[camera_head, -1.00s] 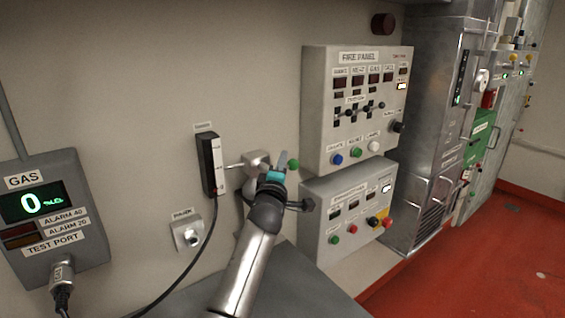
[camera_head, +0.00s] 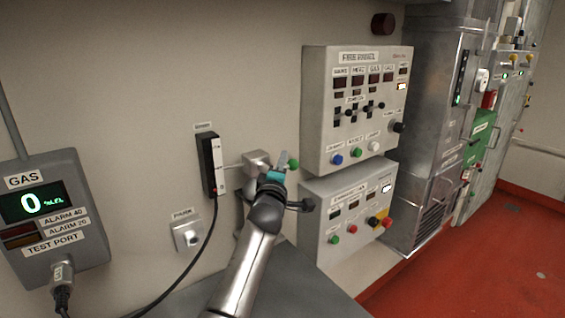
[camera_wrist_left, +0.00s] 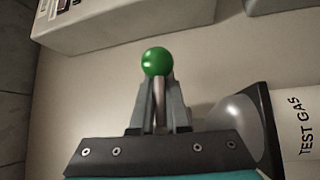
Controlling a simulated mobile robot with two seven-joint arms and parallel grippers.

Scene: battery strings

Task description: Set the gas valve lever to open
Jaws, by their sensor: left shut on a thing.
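The gas valve lever has a green ball knob (camera_head: 294,164), which shows just past my left fingertips in the head view. In the left wrist view, the green knob (camera_wrist_left: 157,62) stands beyond the fingertips, and its thin metal stem runs back between the fingers. My left gripper (camera_head: 280,164) is shut on this lever; in the wrist view its fingers (camera_wrist_left: 158,100) sit on either side of the stem. A pale valve body (camera_head: 256,159) on the wall is partly hidden behind my gripper. My right gripper is not in view.
The fire panel (camera_head: 352,110) and a lower control box (camera_head: 322,213) stand close to the right of my gripper. A black-and-white wall device (camera_head: 211,165) with a hanging cable is to the left. A cylinder labelled "TEST GAS" (camera_wrist_left: 298,125) lies right of the fingers.

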